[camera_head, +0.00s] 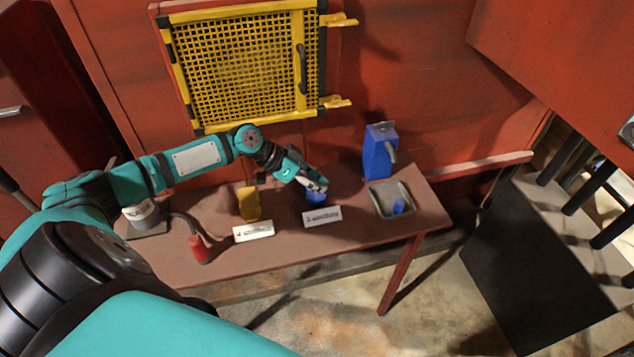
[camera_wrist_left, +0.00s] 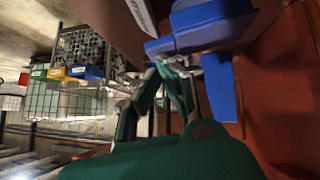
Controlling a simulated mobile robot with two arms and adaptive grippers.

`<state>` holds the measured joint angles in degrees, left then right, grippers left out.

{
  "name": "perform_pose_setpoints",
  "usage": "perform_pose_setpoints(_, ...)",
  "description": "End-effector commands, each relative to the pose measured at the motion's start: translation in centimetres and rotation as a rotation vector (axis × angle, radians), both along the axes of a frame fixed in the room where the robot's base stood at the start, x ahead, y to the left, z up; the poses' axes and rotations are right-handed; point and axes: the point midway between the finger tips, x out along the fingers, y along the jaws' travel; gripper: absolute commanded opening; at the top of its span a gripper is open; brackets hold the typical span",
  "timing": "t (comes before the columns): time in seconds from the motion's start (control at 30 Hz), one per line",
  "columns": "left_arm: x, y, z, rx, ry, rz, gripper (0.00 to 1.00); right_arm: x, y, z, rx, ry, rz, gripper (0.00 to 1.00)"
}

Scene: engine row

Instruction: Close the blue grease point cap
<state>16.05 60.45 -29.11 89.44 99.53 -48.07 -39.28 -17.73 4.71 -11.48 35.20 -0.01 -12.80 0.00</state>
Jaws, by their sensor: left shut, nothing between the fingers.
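The blue grease point (camera_head: 316,197) is a small blue block on the brown table, behind a white label. It is partly hidden by my left gripper (camera_head: 318,184), which is shut and empty right over its top. In the left wrist view the gripper (camera_wrist_left: 176,66) is close beside a blue body (camera_wrist_left: 205,18), with a flat blue piece (camera_wrist_left: 221,90) standing out from it. That piece may be the cap; I cannot tell for certain, nor whether the fingers touch it. My right gripper is out of view.
On the table (camera_head: 300,250) are a yellow block (camera_head: 248,203), a red nozzle (camera_head: 200,248) on a hose, a tall blue container (camera_head: 380,150) and a grey tray (camera_head: 375,187) holding a small blue piece (camera_head: 399,206). A yellow mesh guard (camera_head: 245,65) is on the red wall behind.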

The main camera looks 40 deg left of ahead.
Motion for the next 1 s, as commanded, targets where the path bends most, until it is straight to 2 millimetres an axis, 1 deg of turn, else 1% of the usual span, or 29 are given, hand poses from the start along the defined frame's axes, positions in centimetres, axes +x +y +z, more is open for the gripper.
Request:
perform_pose_setpoints(0.17,-0.7,-0.8,-1.0,0.079,-0.064,-0.003,0.00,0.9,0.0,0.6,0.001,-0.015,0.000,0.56)
perform_pose_setpoints(0.23,-1.0,-1.2,-2.1,0.093,-0.079,-0.004,0.00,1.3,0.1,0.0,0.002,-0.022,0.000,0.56)
perform_pose_setpoints(0.3,-1.1,-1.3,-2.4,0.092,-0.079,-0.003,0.00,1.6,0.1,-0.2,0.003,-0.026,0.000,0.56)
perform_pose_setpoints(0.7,-1.2,-1.3,-2.2,0.092,-0.079,-0.002,0.00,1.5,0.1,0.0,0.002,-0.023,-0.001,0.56)
perform_pose_setpoints(1.0,-1.1,-1.3,-0.8,0.092,-0.079,-0.001,0.00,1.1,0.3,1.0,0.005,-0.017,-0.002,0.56)
